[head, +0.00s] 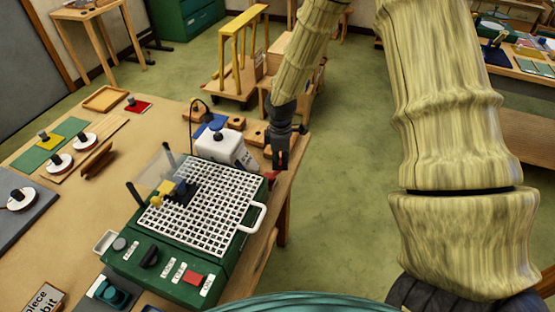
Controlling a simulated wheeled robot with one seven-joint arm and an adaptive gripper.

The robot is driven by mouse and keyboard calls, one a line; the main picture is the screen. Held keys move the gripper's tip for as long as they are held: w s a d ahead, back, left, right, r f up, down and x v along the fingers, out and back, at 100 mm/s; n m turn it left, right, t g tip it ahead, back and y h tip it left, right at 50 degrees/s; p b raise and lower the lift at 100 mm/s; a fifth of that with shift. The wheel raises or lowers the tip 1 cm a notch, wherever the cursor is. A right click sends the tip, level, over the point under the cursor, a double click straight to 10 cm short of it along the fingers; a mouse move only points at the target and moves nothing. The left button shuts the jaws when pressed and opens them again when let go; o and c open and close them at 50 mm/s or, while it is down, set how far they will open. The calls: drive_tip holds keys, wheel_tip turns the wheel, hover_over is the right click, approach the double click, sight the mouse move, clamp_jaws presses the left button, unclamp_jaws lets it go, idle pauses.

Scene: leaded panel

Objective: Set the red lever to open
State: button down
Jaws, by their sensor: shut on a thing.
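A green machine (190,284) with a white grid top (215,205) stands on the table's near right part. A small red piece, which looks like the red lever (271,177), shows at the machine's back right corner, beside the white tank (230,148). My gripper (281,165) points down there, with its fingers closed at the red piece. The fingers hide most of it, so its angle cannot be read.
A white handle (257,217) sticks out on the machine's right side. A clear shield (158,165) and a yellow-and-black part (173,190) stand at its left. Wooden blocks (255,134) lie behind the tank.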

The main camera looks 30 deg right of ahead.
drive_tip(key=s+m, duration=0.1)
drive_tip(key=m, duration=0.2)
drive_tip(key=shift+s+d+m, duration=0.1)
drive_tip(key=shift+s+m, duration=0.25)
drive_tip(key=shift+m, duration=0.05)
drive_tip(key=shift+s+m+b, duration=0.3)
drive_tip(key=shift+s+m, duration=0.15)
drive_tip(key=shift+m, duration=0.45)
drive_tip(key=shift+s+a+m, duration=0.25)
drive_tip(key=shift+s+m, duration=0.2)
drive_tip(key=shift+m, duration=0.6)
drive_tip(key=shift+s+a+m, duration=0.2)
drive_tip(key=shift+s+m, duration=0.2)
drive_tip(key=shift+m, duration=0.65)
drive_tip(key=c, duration=1.3)
unclamp_jaws()
wheel_tip(320, 180, up, 12)
